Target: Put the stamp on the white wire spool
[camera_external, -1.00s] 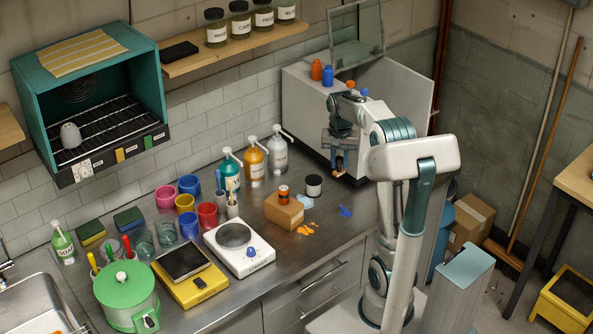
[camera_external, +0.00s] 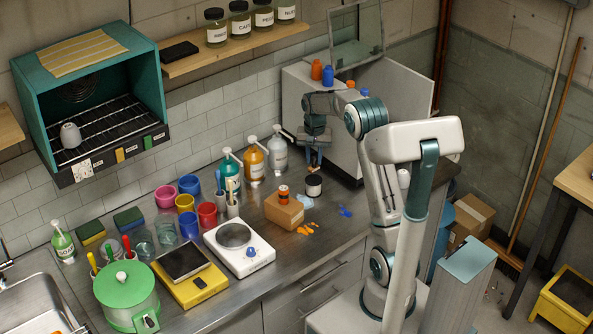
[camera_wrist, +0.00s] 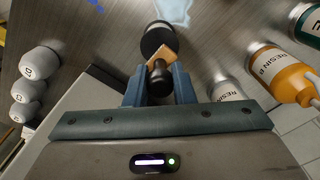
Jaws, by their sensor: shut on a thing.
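The white wire spool (camera_external: 314,188), white-sided with a dark top, stands on the steel bench right of a small cardboard box. It also shows in the wrist view (camera_wrist: 155,36), just beyond my fingertips. My gripper (camera_external: 315,165) is above and close to the spool, pointing down. In the wrist view my gripper (camera_wrist: 160,88) is shut on the stamp (camera_wrist: 160,76), which has a dark round handle and a tan wooden block. The block overlaps the spool's edge in that view; I cannot tell whether they touch. The stamp is mostly hidden in the external view.
The cardboard box (camera_external: 285,211) carries an orange-and-black spool (camera_external: 284,192). Resin pump bottles (camera_external: 277,154) stand left of my gripper along the wall. A grey cabinet (camera_external: 372,126) stands behind it. Orange and blue scraps (camera_external: 307,229) lie in front on the bench.

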